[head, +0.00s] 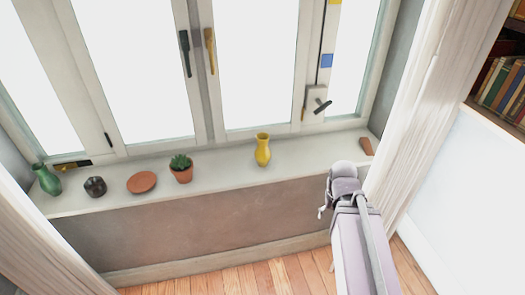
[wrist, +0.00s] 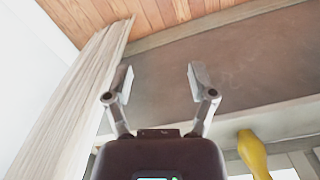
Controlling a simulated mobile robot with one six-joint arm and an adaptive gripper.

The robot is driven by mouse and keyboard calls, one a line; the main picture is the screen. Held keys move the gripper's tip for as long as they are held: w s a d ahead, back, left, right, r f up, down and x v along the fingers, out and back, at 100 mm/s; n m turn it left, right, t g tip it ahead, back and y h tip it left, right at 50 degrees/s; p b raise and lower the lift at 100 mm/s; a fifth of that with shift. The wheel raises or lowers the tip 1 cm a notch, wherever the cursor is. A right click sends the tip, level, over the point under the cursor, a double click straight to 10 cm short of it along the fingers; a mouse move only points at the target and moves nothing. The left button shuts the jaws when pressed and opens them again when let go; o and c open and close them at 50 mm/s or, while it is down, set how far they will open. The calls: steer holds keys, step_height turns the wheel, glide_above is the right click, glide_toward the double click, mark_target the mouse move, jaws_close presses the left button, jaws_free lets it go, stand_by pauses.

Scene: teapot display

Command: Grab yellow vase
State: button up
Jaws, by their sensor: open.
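The yellow vase (head: 263,150) stands upright on the windowsill (head: 310,152), right of the middle in the head view. In the wrist view the vase (wrist: 254,155) shows in part at the lower right, cut off by the bottom edge. My gripper (wrist: 161,79) is open, with nothing between its fingers. In the head view my gripper (head: 322,208) is small and partly hidden by my arm, to the right of the vase and in front of the sill. It is apart from the vase.
A potted plant (head: 181,169), a terracotta dish (head: 142,182), a dark pot (head: 95,187) and a green vase (head: 47,179) stand left on the sill. A terracotta piece (head: 366,146) lies at its right end. A curtain (head: 418,95) hangs close right of my arm.

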steer(key=shift+o, duration=0.6)
steer(key=shift+w+f, duration=0.15)
steer(key=w+a+f+n+t+h+b, duration=0.25)
steer(key=w+n+h+b, duration=0.2)
steer(key=w+n, duration=0.25)
steer(key=n+t+h+b, duration=0.4)
steer(key=n+t+b, duration=0.9)
steer(key=n, duration=1.1)
glide_toward(260, 147)
steer(key=s+p, duration=0.2)
steer(key=shift+w+a+t, duration=0.15)
steer(key=shift+a+t, duration=0.05)
steer(key=shift+t, duration=0.05)
steer(key=shift+w, duration=0.1)
steer(key=shift+x, duration=4.25)
